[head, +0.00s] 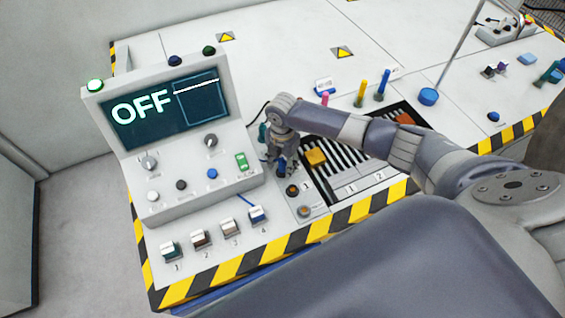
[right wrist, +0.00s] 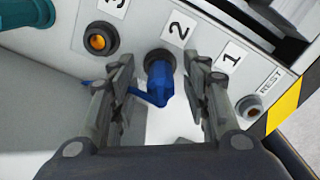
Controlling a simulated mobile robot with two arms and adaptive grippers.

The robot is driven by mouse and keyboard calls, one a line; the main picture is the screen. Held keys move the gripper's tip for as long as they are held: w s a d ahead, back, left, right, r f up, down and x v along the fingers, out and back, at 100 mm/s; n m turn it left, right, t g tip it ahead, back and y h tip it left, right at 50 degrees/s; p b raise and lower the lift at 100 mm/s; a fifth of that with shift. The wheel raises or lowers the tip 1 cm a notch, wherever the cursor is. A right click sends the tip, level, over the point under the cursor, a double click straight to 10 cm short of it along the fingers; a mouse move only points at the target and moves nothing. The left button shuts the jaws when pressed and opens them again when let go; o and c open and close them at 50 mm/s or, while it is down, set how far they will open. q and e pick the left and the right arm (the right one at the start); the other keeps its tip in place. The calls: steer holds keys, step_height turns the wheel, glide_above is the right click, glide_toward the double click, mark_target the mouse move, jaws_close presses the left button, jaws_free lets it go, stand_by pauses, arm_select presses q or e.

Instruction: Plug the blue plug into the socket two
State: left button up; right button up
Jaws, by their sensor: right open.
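The blue plug (right wrist: 162,84) sits at socket two (right wrist: 158,57), below the label 2, with its front end in the socket's dark ring. How deep it sits I cannot tell. A blue cable runs from its rear toward the left. My right gripper (right wrist: 168,88) is open, with one finger on each side of the plug and gaps visible between. In the head view the right gripper (head: 281,165) points down at the socket row, and the plug is mostly hidden there. My left gripper is not in view.
Socket three (right wrist: 98,40) with an orange centre is empty. The rest socket (right wrist: 250,108) is at the right. The console (head: 180,190) with its screen reading OFF stands left of the arm. Coloured pegs (head: 361,92) stand behind my forearm.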

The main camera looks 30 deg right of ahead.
step_height(320, 180, up, 12)
steer(key=shift+r, duration=0.1)
stand_by(0.5)
stand_by(0.4)
